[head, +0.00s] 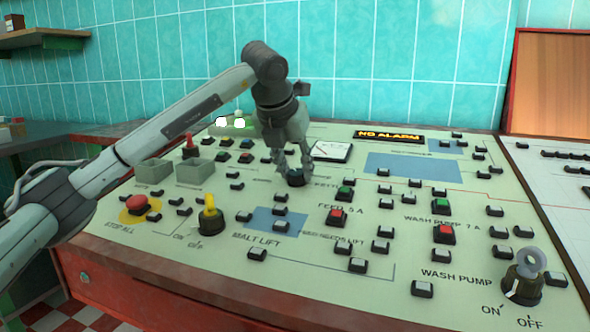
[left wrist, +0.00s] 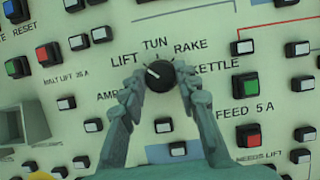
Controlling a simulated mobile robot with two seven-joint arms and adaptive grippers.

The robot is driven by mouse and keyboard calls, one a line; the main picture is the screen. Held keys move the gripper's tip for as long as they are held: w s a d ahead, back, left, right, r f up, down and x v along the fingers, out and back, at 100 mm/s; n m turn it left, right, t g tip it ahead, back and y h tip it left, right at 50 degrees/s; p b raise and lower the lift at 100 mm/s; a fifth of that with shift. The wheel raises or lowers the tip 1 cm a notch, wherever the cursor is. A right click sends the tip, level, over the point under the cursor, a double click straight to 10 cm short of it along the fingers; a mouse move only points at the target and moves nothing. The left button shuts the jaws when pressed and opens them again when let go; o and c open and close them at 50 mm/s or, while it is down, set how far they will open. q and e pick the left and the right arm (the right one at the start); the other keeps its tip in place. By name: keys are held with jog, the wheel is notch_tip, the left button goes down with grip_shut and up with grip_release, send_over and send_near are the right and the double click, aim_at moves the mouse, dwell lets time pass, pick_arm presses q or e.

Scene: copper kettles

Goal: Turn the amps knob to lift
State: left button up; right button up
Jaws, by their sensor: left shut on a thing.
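The amps knob (left wrist: 160,77) is a round black knob with a white pointer line, ringed by the labels LIFT, TUN, RAKE and KETTLE, with AMPS partly covered at its left. The pointer line points to the upper left, roughly toward the word LIFT (left wrist: 124,59). My left gripper (left wrist: 159,86) is shut on the knob, one finger on each side. In the head view the left gripper (head: 294,165) reaches down onto the dark knob (head: 296,180) in the middle of the panel. My right gripper is not in view.
The sloping control panel (head: 340,275) carries many buttons around the knob. A yellow switch (head: 210,215) and red stop button (head: 138,204) stand at left, a key switch (head: 524,282) at lower right. A meter (head: 332,151) sits just behind the gripper.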

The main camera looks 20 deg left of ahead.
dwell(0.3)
pick_arm(q)
jog(key=o, duration=1.2)
jog(key=shift+c, duration=0.2)
jog(key=v, duration=1.2)
